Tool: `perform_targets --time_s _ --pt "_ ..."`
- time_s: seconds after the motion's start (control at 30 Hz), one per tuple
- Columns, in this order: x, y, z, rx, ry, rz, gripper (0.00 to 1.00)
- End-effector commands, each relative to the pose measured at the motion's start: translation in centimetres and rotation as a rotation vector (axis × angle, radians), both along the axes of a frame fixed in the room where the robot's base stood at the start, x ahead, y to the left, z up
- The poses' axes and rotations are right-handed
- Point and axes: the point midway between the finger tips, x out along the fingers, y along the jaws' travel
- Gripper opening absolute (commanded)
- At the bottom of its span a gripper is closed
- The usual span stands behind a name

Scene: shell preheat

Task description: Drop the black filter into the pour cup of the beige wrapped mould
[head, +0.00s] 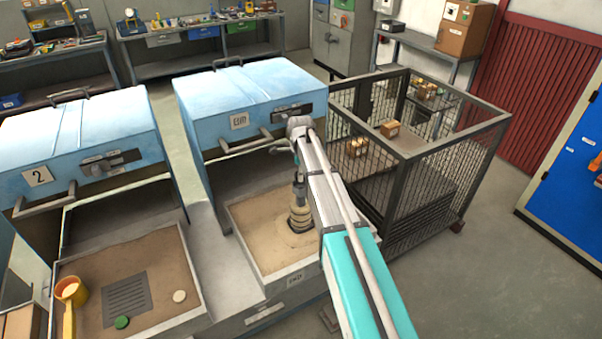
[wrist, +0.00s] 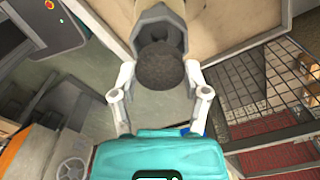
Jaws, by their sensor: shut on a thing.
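The black filter (wrist: 160,66), a dark rough round piece, is between the fingertips of my gripper (wrist: 160,75) in the wrist view. My gripper is shut on it. Just beyond it in the wrist view is a grey-beige cup-shaped piece (wrist: 140,36) with a dark opening, which looks like the pour cup. The filter overlaps its near edge; whether they touch I cannot tell. In the head view the beige wrapped mould (head: 300,220) stands in the right sand tray (head: 256,214), partly hidden by my arm. The filter cannot be made out there.
A blue-lidded unit (head: 250,95) stands open above the right tray. Another sand tray (head: 130,262) at left holds a yellow ladle (head: 70,290), a green disc (head: 122,322) and a pale disc (head: 179,296). A mesh cage (head: 405,180) stands close at right.

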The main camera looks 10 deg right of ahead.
Motion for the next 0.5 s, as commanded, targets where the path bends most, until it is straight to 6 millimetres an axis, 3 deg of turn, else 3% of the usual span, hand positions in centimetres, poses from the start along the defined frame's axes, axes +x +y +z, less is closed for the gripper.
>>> perform_targets --time_s 0.5 --pt "0.0 -0.1 -2.5 0.000 0.000 -0.001 0.35"
